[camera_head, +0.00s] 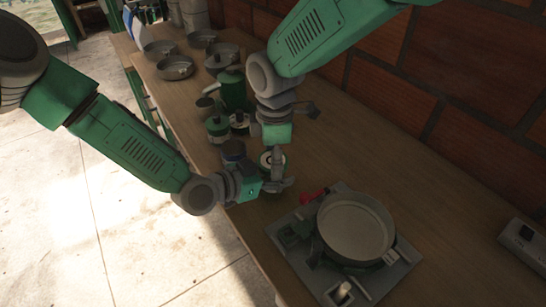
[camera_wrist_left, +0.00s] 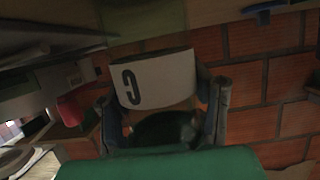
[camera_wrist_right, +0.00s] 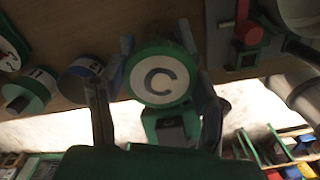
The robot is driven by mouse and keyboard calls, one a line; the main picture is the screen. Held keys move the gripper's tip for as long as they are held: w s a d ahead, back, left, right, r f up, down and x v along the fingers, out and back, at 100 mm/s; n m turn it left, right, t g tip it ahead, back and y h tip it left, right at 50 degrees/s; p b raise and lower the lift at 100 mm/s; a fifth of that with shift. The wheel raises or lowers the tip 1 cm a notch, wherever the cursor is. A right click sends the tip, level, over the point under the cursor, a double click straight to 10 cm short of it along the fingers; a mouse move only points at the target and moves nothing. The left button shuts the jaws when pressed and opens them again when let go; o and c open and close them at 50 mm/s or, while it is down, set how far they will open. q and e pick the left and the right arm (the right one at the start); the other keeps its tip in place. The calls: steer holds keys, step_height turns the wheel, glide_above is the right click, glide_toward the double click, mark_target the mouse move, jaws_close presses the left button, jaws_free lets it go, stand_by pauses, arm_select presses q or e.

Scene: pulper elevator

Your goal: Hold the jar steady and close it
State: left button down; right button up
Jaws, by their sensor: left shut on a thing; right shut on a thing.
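The jar (camera_wrist_left: 155,80) has a white label band with a dark C and sits between my left gripper's fingers (camera_wrist_left: 164,110). In the head view my left gripper (camera_head: 274,186) is shut on the jar from the left, low by the table edge. In the head view my right gripper (camera_head: 272,150) comes down over the same spot. The lid hides the jar below it; how they meet is unclear.
Several other lidded jars stand close by, including a green one (camera_head: 218,129) and a dark one (camera_head: 233,150). A green pot (camera_head: 232,92) and several pans (camera_head: 175,68) stand farther back. A stove with a wide pan (camera_head: 355,226) is at right. A brick wall (camera_head: 400,70) bounds the table.

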steer(key=o, duration=1.3)
steer(key=shift+a, duration=0.1)
steer(key=shift+r, duration=0.15)
steer(key=shift+r, duration=2.2)
steer(key=shift+c, duration=0.4)
steer(key=n, duration=0.1)
steer(key=r+n, duration=0.1)
steer(key=n, duration=0.2)
steer(key=shift+s+r+n, duration=0.1)
steer(key=shift+r+n, duration=0.25)
steer(key=shift+n, duration=0.05)
steer(key=n, duration=0.1)
steer(key=r+n, duration=0.1)
steer(key=n, duration=0.3)
steer(key=shift+r, duration=0.35)
